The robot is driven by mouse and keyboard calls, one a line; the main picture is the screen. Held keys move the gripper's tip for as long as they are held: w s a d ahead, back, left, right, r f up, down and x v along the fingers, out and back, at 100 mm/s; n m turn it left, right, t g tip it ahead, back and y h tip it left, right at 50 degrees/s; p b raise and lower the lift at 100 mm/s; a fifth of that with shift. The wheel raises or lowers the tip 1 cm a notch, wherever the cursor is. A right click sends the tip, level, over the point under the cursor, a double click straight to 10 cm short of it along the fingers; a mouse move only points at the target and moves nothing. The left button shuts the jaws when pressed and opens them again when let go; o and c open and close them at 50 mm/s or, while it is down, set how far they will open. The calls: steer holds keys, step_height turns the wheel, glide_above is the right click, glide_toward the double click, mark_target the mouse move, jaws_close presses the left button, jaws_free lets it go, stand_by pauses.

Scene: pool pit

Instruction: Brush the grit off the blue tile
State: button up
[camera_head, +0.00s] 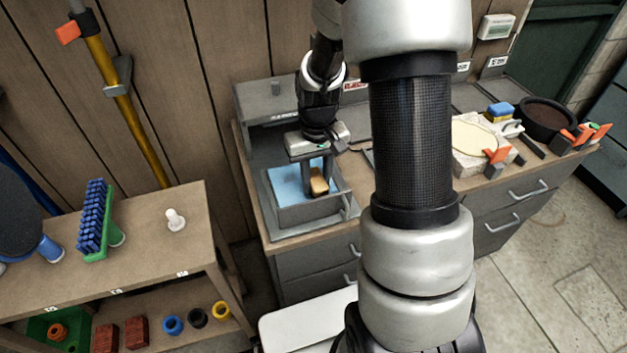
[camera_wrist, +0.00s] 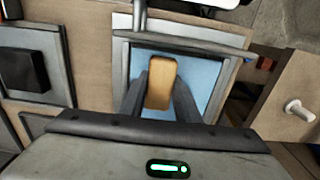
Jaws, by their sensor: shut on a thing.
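The blue tile (camera_head: 286,184) lies inside a grey open-topped frame (camera_head: 303,215) on the bench. It fills the background of the wrist view (camera_wrist: 203,82). My gripper (camera_head: 318,183) points down over the tile and is shut on a tan wooden block (camera_wrist: 161,82), which looks like a brush back. The block also shows in the head view (camera_head: 319,183), low inside the frame and right of the tile's middle. Its underside is hidden, so I cannot tell whether it touches the tile. No grit can be made out on the visible blue.
The frame's walls and a bar handle stand close around my gripper. On the left, a shelf (camera_head: 150,225) bears a blue-bristled green brush (camera_head: 95,222) and a white peg (camera_head: 175,219). On the right are a pale stone block (camera_head: 468,160) and a dark round pan (camera_head: 545,112).

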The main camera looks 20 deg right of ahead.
steer(key=shift+w+f+p, duration=0.1)
steer(key=shift+w+p, duration=0.5)
steer(key=shift+w, duration=4.5)
steer(key=shift+r+p, duration=2.05)
steer(key=shift+r, duration=1.05)
step_height(320, 180, up, 3)
steer(key=shift+p, duration=1)
